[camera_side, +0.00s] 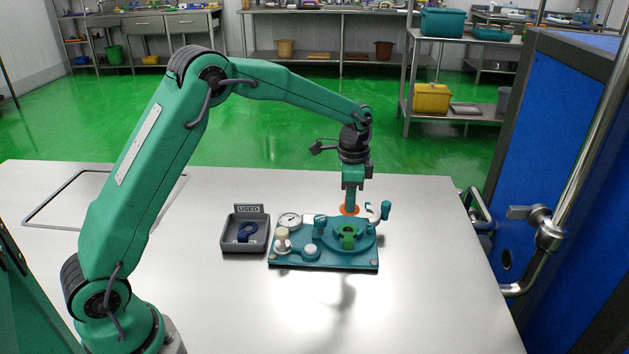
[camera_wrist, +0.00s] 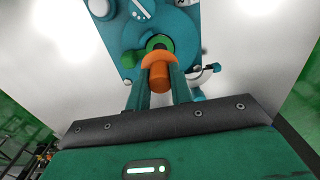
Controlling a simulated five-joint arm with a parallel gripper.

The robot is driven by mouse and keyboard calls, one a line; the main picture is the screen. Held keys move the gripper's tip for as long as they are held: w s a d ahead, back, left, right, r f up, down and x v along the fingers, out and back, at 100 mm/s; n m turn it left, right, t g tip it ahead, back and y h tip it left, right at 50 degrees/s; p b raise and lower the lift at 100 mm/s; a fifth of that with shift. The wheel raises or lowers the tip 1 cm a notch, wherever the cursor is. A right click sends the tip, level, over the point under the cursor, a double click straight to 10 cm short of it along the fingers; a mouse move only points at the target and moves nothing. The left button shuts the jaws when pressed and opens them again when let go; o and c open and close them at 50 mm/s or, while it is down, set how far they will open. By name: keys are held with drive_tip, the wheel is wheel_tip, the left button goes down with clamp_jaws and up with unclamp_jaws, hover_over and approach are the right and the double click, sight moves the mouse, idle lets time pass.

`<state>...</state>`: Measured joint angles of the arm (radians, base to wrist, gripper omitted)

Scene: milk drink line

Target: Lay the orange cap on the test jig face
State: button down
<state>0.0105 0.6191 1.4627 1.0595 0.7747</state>
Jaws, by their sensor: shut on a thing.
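The orange cap (camera_wrist: 159,76) has a wide rim and a narrower round stem. My gripper (camera_wrist: 158,88) is shut on it, with one finger on each side of the stem in the wrist view. In the side view the cap's orange edge (camera_side: 349,211) shows at the tip of my gripper (camera_side: 350,205), behind the jig's round face. The teal test jig (camera_side: 320,262) lies on the table. Its round face (camera_side: 328,236) carries a green ring-shaped piece (camera_side: 348,238). In the wrist view the cap partly hides the green piece (camera_wrist: 155,43). I cannot tell the height gap.
The jig carries a white dial (camera_side: 290,221), a cream knob (camera_side: 282,240) and a clamp with a teal handle (camera_side: 385,210). A grey tray (camera_side: 229,248) marked USED holds a dark blue part (camera_side: 247,232). The table's front is clear; a blue cabinet (camera_side: 560,140) stands right.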

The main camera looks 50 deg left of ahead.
sight(348, 230)
drive_tip(key=shift+f, duration=2.85)
drive_tip(key=shift+f, duration=0.25)
drive_tip(key=c, duration=1.2)
unclamp_jaws()
drive_tip(key=shift+o, duration=0.2)
drive_tip(key=shift+r, duration=3.85)
drive_tip(key=shift+r, duration=0.1)
